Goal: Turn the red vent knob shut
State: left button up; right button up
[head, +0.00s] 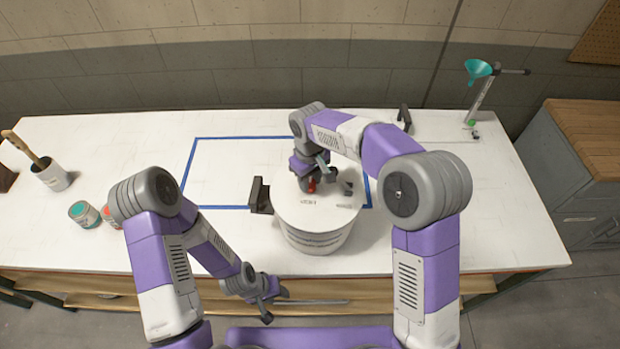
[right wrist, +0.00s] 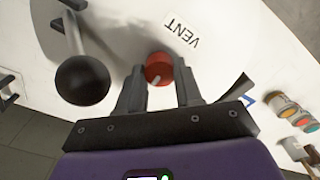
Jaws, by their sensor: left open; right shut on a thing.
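The red vent knob (right wrist: 158,68) sits on the white top of a round drum (head: 318,215), beside a label reading VENT (right wrist: 181,33). In the right wrist view the knob lies between the fingertips of my right gripper (right wrist: 158,78), which is shut on it. A pale mark shows on the knob's face. In the head view a bit of the red knob (head: 311,186) shows below my right gripper. My left gripper (head: 272,301) is open and empty, low in front of the table's front edge, apart from the drum.
A black ball-ended lever (right wrist: 82,80) stands close beside my right gripper. A black block (head: 260,195) is at the drum's left side. Paint cans (head: 84,214) and a brush pot (head: 52,176) stand at the left. A teal funnel (head: 478,69) is at the back right.

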aim_at(310, 183)
jog(key=o, duration=1)
jog(key=shift+o, duration=0.2)
jog(key=shift+r, duration=0.1)
notch_tip(310, 183, up, 8)
jog(key=shift+f, duration=0.25)
